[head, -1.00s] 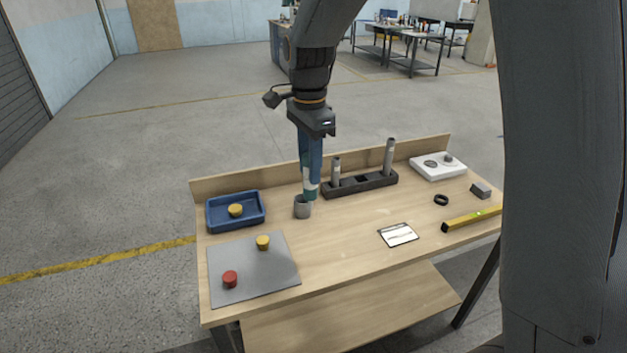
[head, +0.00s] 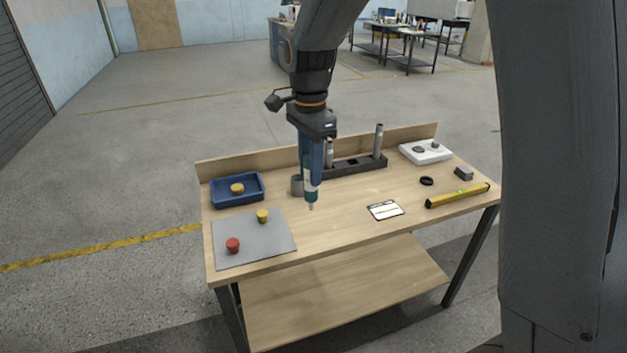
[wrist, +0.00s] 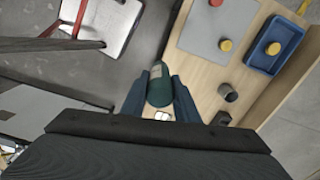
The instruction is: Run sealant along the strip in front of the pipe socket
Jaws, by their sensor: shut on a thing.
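My gripper (head: 311,150) is shut on a blue-green sealant tube (head: 310,186), which hangs nearly upright with its pale nozzle down. The nozzle tip shows over the bench, in front of and right of a short grey open cylinder, seemingly the pipe socket (head: 296,186). The tube partly covers the socket. In the wrist view the tube (wrist: 160,88) sits between my two fingers, and the socket (wrist: 229,92) stands to the right. I cannot make out the strip, nor whether the nozzle touches the bench.
Behind the tube is a dark rack (head: 360,165) with upright grey pipes. To the left are a blue tray (head: 237,201) and a grey mat (head: 250,245) with red and yellow knobs. To the right are a white card (head: 385,210), a yellow level (head: 458,196) and a white box (head: 425,151).

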